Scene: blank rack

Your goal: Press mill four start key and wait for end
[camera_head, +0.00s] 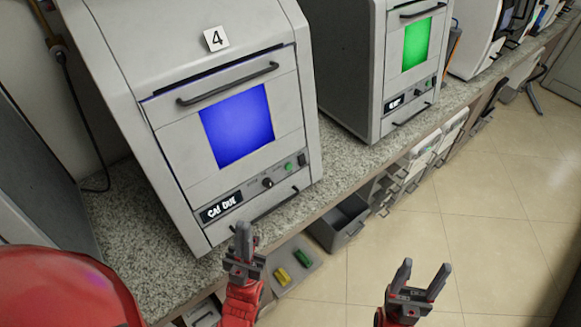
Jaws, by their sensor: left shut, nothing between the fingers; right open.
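The mill labelled 4 (217,100) stands on the granite counter at centre left. Its window (237,126) glows blue, and its door with a dark bar handle appears closed. On its lower panel are a small display with white letters (221,206), a black knob (267,183) and a green key (288,167). My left gripper (244,229) is shut and empty, fingers pointing up, in front of the panel's lower left and apart from the green key in the picture. My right gripper (424,275) is open and empty over the floor at lower right.
A second mill with a green window (418,44) stands further right on the counter (345,168). Below the counter are an open grey drawer (340,222) and a tray with yellow and green pieces (291,268). The tiled floor (480,200) at right is clear.

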